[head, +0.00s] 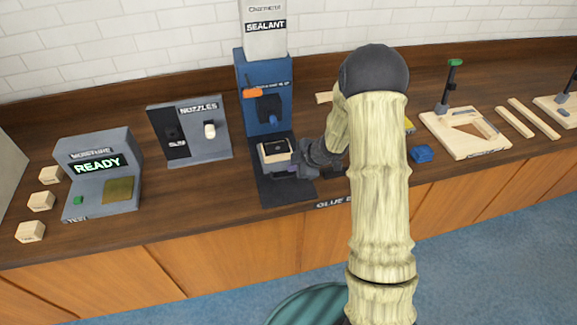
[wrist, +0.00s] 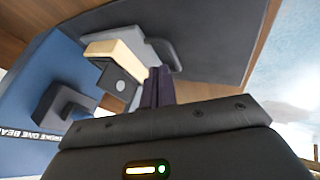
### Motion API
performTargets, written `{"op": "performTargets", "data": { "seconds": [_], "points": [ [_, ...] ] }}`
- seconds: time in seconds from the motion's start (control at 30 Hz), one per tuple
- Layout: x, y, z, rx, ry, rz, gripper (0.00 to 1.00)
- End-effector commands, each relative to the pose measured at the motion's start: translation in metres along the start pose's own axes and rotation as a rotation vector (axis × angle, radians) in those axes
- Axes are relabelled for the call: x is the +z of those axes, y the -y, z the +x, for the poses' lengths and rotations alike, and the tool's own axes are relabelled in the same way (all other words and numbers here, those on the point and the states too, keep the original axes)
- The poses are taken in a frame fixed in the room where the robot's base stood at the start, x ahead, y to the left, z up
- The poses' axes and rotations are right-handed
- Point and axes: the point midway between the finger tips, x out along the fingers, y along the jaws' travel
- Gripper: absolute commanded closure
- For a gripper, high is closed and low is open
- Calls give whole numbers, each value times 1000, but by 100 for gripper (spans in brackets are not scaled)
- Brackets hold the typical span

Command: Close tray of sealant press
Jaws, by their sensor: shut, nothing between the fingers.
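The blue sealant press (head: 265,85) stands against the back wall, with a dark base plate (head: 285,190) in front. Its tray (head: 275,151) sits over the base plate, forward of the press column, with a pale wooden piece and a dark top. The wrist view shows the wooden piece (wrist: 115,52) beside a grey curved handle (wrist: 163,52). My gripper (head: 302,168) is at the front right of the tray. In the wrist view its dark fingers (wrist: 158,85) are together and empty, close to the handle. I cannot tell whether they touch it.
A nozzle rack (head: 190,130) and a moisture tester (head: 100,178) reading READY stand to the left. Small wooden blocks (head: 41,201) lie at the far left. A blue item (head: 421,154) and a wooden frame jig (head: 465,133) are to the right. The counter's front edge is near.

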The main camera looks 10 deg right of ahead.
Motion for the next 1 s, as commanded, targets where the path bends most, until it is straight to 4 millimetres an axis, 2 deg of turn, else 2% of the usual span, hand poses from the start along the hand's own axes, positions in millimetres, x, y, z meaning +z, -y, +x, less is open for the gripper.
{"op": "performTargets", "data": {
  "seconds": [0.03, 0.2, 0.4, 1.0],
  "points": [
    [0, -1, -12, 2, 1, 0, 100],
    [-3, 0, -45, -3, -1, -5, 100],
    [-5, 2, -70, -7, -4, -6, 100],
    [-2, 2, -76, -6, -1, 0, 100]
  ]
}}
